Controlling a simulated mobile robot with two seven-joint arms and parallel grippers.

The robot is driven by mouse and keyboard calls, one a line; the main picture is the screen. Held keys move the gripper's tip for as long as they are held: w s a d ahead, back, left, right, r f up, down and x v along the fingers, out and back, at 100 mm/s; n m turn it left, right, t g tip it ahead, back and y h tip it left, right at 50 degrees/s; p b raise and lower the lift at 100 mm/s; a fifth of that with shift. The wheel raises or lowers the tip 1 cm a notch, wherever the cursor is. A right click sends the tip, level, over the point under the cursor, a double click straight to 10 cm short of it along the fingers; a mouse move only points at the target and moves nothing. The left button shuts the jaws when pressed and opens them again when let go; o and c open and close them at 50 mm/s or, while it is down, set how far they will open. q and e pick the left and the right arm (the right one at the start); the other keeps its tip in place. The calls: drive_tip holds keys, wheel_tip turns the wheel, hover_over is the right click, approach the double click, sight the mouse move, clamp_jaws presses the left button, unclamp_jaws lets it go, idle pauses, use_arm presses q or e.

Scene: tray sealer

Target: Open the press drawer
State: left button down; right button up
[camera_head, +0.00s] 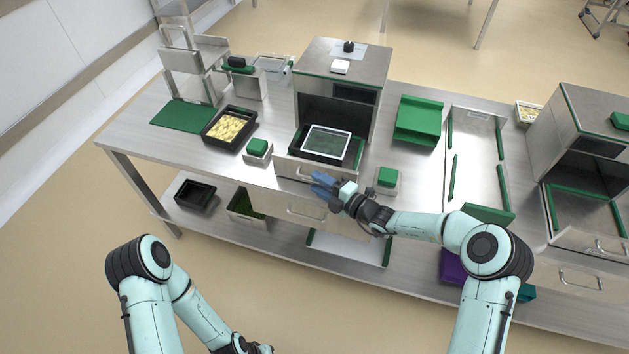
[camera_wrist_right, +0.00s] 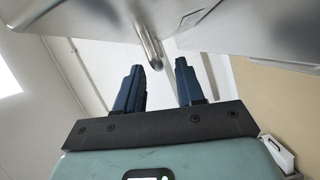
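The press (camera_head: 345,68) is a metal box with a dark front opening at the middle of the bench. Its drawer (camera_head: 287,163) stands out in front of the opening, with a white-framed dark tray (camera_head: 326,145) on it. My right gripper (camera_head: 322,184) is at the drawer's front, close to its handle, which it partly hides. In the right wrist view its blue fingers (camera_wrist_right: 158,84) are apart, and the metal handle bar (camera_wrist_right: 148,42) shows between and ahead of their tips. Contact cannot be made out. My left gripper (camera_head: 246,346) is low at the bottom edge, its fingers unclear.
Green-topped blocks (camera_head: 258,149) and (camera_head: 387,178) stand either side of the drawer. A black tray of yellowish food (camera_head: 229,127) is to the left. Another machine (camera_head: 595,135) stands at the right. A lower shelf holds trays beneath; the floor in front is clear.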

drive_tip(key=v, duration=1.1)
drive_tip(key=s+a+f+n+g+h, duration=0.3)
drive_tip(key=s+f+n+g, duration=0.7)
drive_tip(key=s+f+n, duration=0.65)
drive_tip(key=s+d+f+n+g+h, duration=0.1)
drive_tip(key=s+d+f+n+h, duration=0.1)
drive_tip(key=s+f+n, duration=0.3)
drive_tip(key=s+d+f+n+g+h, duration=0.1)
drive_tip(key=s+f+n+h, duration=0.3)
drive_tip(key=s+n, duration=0.9)
drive_tip(key=shift+d+f+n+p, duration=0.35)
drive_tip(key=shift+d+f+n, duration=0.7)
drive_tip(key=shift+n, duration=2.8)
